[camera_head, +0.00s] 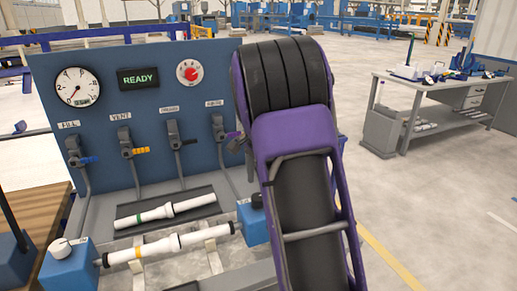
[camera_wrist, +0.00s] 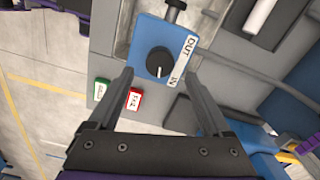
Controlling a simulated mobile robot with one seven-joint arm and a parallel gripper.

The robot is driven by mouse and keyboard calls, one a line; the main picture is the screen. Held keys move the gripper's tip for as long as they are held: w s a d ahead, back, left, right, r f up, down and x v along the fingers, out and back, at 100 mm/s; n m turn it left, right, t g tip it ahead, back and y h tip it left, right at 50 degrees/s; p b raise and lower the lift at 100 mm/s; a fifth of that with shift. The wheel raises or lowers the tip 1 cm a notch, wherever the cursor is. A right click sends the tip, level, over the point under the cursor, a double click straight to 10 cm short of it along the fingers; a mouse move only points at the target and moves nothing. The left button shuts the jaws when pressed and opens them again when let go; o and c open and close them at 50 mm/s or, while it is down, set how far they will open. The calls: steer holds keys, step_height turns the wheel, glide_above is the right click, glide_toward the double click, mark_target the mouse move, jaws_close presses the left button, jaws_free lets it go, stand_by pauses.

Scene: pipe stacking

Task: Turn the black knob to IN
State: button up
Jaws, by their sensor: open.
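The black knob (camera_wrist: 158,62) sits on a blue block (camera_wrist: 150,33) in the wrist view. A white label with OUT and IN runs along the block's right side, IN at the lower end. The knob's white mark points down in the picture, near the IN end; its exact setting is hard to tell. My gripper (camera_wrist: 159,70) is open, one finger on each side of the block's lower part. The knob lies between the fingertips, with visible gaps. In the head view the same block (camera_head: 252,222) stands beside my arm, which hides my gripper.
Green (camera_wrist: 102,90) and red (camera_wrist: 134,99) buttons lie near the left finger. A white knob (camera_head: 60,247) tops the left block. White pipes (camera_head: 165,211) lie between the blocks. The panel has a gauge (camera_head: 77,87), a READY display (camera_head: 139,77), a red knob (camera_head: 189,72) and several valve levers.

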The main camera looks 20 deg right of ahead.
step_height(320, 180, up, 12)
steer(key=p, duration=0.1)
steer(key=shift+r+p, duration=0.25)
steer(key=shift+p, duration=0.05)
